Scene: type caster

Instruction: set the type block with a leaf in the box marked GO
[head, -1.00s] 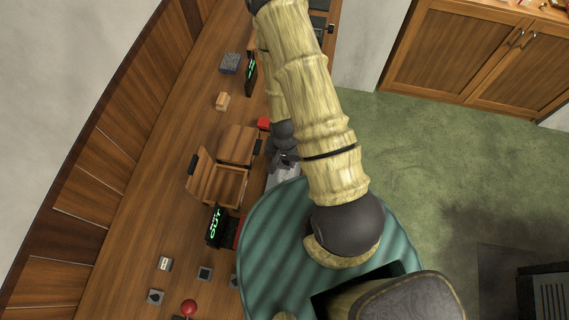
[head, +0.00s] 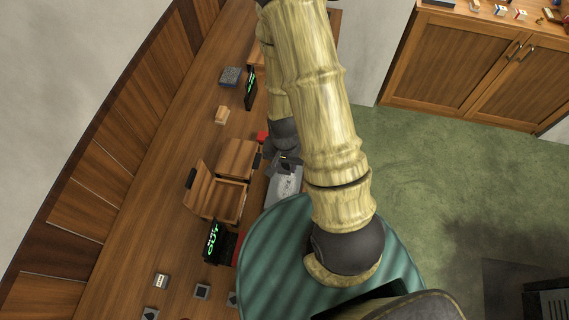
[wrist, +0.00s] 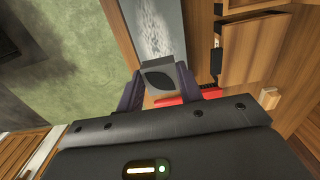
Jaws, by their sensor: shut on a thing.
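My gripper (wrist: 158,88) is shut on a grey type block (wrist: 157,78) whose face bears a dark leaf shape. In the head view my gripper (head: 286,161) is partly behind my arm, above the counter's right edge, beside a pale metal plate (head: 283,188). A wooden box (head: 228,204) with open flaps stands to its left. A black sign with green letters, OUT (head: 213,242), stands by that box. A second green-lettered sign (head: 251,89) stands farther up the counter; I cannot read it. I cannot make out a GO mark.
Several loose blocks lie on the counter (head: 185,205), including a dark-faced one (head: 202,291). A small wooden block (head: 222,115) and a grey textured block (head: 231,76) lie farther up. A red part (wrist: 185,97) shows just beyond my gripper. Green floor is open at right.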

